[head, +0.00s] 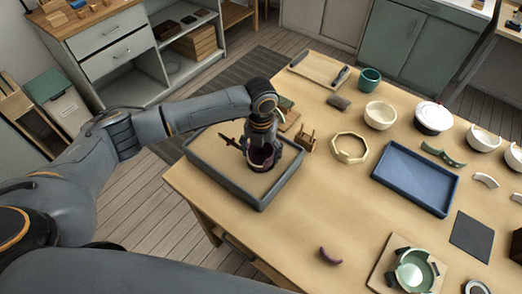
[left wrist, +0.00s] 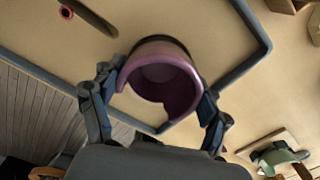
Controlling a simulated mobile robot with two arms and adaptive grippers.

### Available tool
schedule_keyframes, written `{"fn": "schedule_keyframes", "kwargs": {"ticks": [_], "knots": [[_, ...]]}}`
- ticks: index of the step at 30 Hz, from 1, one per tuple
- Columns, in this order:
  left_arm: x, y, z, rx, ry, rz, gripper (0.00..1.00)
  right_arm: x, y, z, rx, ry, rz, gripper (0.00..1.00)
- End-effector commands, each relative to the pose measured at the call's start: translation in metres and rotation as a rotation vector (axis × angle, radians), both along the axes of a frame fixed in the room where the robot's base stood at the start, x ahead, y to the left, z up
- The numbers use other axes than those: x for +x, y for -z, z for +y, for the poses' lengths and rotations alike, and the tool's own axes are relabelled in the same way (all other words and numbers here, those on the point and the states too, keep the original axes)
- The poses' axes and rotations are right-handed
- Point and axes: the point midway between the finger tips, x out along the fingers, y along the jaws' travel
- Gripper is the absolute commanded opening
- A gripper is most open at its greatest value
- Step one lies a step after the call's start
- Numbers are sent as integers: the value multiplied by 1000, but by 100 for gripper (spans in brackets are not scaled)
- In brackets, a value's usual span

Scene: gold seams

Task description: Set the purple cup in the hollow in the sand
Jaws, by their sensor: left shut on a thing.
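The purple cup (head: 262,159) is in my left gripper (head: 264,150), over the right part of the sand in the grey tray (head: 226,184). In the left wrist view the cup (left wrist: 160,76) sits between the two fingers of the gripper (left wrist: 158,95), with its open mouth toward the camera. Its rim has a broken gap on the near side. I cannot tell whether its base touches the sand (left wrist: 60,70). The hollow does not show; the cup and gripper may cover it. My right gripper is out of view.
A dark stick (head: 230,141) stands in the sand left of the cup. A wooden holder (head: 306,141) and an octagonal wooden ring (head: 349,148) lie right of the tray. A purple shard (head: 328,257) lies near the front edge. A blue tray (head: 416,178) is further right.

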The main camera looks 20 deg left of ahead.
Motion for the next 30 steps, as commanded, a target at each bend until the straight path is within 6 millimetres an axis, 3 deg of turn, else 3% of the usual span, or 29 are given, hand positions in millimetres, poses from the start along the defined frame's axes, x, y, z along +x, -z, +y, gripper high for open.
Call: {"fn": "schedule_keyframes", "kwargs": {"ticks": [29,30], "knots": [[0,3,0,-1,0,-1,48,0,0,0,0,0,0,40],[0,3,0,-1,0,-1,80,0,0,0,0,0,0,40]]}}
